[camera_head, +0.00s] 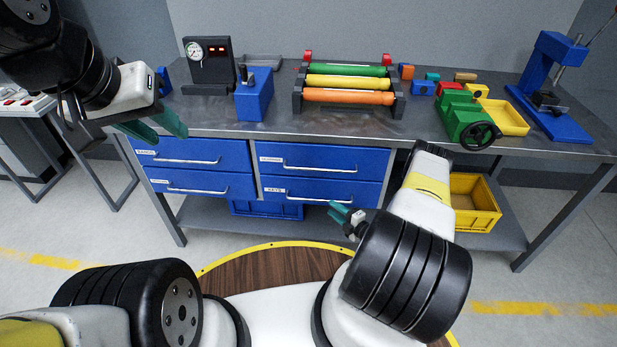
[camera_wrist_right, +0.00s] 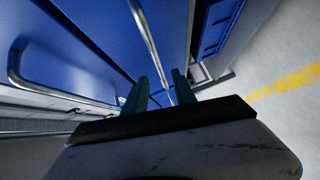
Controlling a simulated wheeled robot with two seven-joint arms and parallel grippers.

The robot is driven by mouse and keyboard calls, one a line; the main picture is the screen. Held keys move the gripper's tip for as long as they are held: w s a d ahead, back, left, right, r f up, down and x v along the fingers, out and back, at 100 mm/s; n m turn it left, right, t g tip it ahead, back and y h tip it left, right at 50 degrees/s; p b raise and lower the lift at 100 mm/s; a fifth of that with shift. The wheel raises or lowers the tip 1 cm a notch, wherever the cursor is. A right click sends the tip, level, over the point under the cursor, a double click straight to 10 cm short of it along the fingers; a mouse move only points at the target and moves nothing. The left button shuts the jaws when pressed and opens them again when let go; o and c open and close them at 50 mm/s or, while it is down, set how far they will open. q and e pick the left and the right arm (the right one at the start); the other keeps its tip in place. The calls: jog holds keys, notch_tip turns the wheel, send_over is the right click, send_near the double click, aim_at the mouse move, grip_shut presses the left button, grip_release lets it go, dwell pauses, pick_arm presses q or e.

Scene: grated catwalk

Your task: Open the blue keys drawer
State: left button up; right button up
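The blue keys drawer (camera_head: 310,187) is the lower right of the blue drawers under the bench, with a white KEYS label and a silver bar handle (camera_head: 305,200). Its front looks flush with its neighbours. My right gripper (camera_head: 340,208) is at the right part of this handle. In the right wrist view, the gripper's two green fingers (camera_wrist_right: 159,90) are apart, and a silver bar handle (camera_wrist_right: 149,40) runs down into the gap between them. Contact cannot be made out. My left gripper (camera_head: 155,124) is open and empty, above the upper left drawer.
Three other blue drawers surround it, including the upper right one (camera_head: 325,158). A blue crate (camera_head: 266,209) and a yellow crate (camera_head: 474,203) stand on the lower shelf. The metal bench (camera_head: 350,120) carries rollers, a gauge box and a green vise. Floor at right is clear.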

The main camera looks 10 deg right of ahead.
aim_at(322, 200)
jog(key=x, duration=0.7)
jog(key=shift+w+a, duration=0.2)
grip_shut()
jog(key=shift+f, duration=0.1)
dwell(1.1)
